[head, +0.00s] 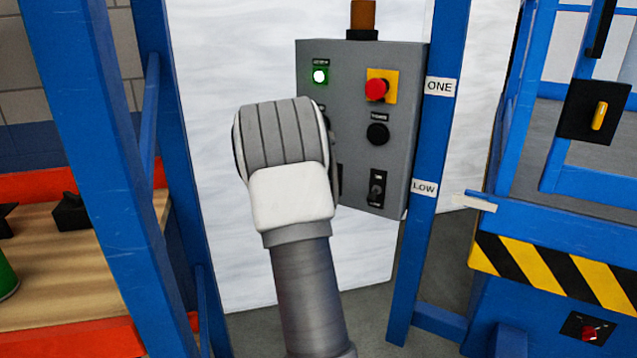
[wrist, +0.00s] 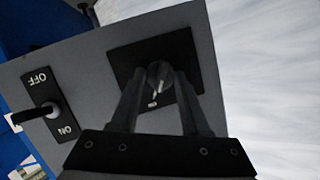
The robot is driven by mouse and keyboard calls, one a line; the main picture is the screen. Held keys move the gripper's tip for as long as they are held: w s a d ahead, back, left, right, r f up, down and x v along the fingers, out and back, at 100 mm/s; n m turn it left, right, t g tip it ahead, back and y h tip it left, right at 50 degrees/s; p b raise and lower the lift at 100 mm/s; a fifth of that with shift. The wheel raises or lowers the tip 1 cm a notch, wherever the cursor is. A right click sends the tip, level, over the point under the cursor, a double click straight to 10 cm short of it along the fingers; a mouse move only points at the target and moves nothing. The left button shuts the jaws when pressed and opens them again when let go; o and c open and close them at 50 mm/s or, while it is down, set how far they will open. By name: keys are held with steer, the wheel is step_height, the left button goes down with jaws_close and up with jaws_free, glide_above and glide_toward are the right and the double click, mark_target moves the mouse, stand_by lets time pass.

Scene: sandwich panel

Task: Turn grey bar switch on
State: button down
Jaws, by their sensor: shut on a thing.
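The grey control panel (head: 350,110) stands in the middle of the head view, with its lower left part behind my arm. In the wrist view the grey bar switch (wrist: 157,82) sits on a black square plate (wrist: 198,75). My gripper (wrist: 158,75) has its two fingers closed around the bar, one on each side. A small white mark shows near the bar; its lettering is too small to read. In the head view my arm hides the bar switch and the fingers.
A toggle switch (wrist: 45,112) marked OFF and ON is beside the plate; it also shows low on the panel (head: 377,190). The panel has a lit green lamp (head: 320,76), a red button (head: 376,89) and a black knob (head: 377,133). Blue posts (head: 432,130) stand close by.

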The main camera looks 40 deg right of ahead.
steer(key=shift+c, duration=2)
jaws_free()
steer(key=p+v, duration=0.3)
steer(key=v, duration=1.4)
steer(key=shift+a, duration=0.25)
steer(key=shift+s+r, duration=0.1)
steer(key=shift+s, duration=0.05)
